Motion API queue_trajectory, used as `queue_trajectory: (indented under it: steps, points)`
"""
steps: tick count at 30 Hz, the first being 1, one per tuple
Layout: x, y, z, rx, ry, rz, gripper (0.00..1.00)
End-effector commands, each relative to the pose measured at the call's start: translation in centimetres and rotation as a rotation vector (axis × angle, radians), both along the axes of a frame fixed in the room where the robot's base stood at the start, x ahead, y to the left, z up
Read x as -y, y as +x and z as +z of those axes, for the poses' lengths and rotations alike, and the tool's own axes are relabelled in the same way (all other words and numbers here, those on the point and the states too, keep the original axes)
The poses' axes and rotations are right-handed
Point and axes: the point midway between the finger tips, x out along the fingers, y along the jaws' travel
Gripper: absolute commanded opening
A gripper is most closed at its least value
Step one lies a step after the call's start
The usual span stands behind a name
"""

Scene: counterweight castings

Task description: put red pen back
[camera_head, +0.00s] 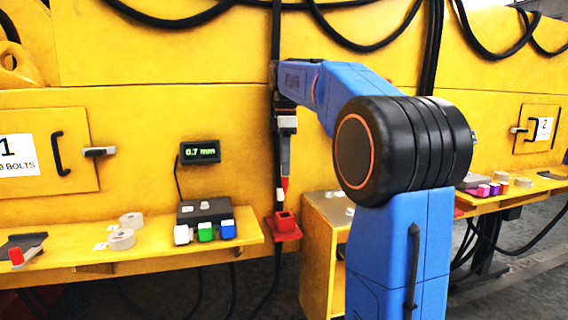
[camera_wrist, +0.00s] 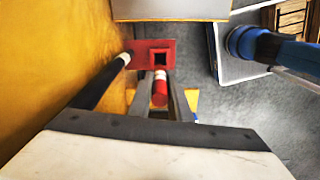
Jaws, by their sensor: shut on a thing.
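The red pen (camera_wrist: 160,93), with a white band, is held upright or nearly so between the fingers of my gripper (camera_wrist: 159,84). In the head view its red end (camera_head: 285,184) shows just below my gripper (camera_head: 285,172). The red holder (camera_head: 287,222) is fixed at the right end of the yellow shelf, below the pen and apart from it. In the wrist view the holder (camera_wrist: 142,47) shows a dark square opening just ahead of the pen's end. The opening looks empty. The pen's upper part is hidden by the fingers.
A dark cable (camera_wrist: 97,84) runs down the yellow wall close beside my gripper. The yellow shelf (camera_head: 165,246) carries tape rolls (camera_head: 121,239), a grey box (camera_head: 205,211) and coloured blocks (camera_head: 205,232). A yellow cabinet (camera_head: 316,255) stands right of the holder.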

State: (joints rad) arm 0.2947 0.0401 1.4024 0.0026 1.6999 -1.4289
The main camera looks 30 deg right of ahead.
Motion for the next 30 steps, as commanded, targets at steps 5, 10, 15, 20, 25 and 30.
queue_trajectory:
  steps: [5,10,15,20,25,30]
  points:
    - [0.0,0.0,-1.5,-0.001,0.000,0.000,0.00]
    - [0.0,0.0,-2.9,-0.001,0.000,0.000,0.00]
    - [0.0,0.0,-4.0,0.000,0.000,0.000,0.00]
    - [0.0,0.0,-4.4,0.001,0.000,0.000,0.00]
    - [0.0,0.0,-4.4,0.002,-0.001,0.000,0.00]
    - [0.0,0.0,-4.4,0.001,0.000,0.000,0.00]
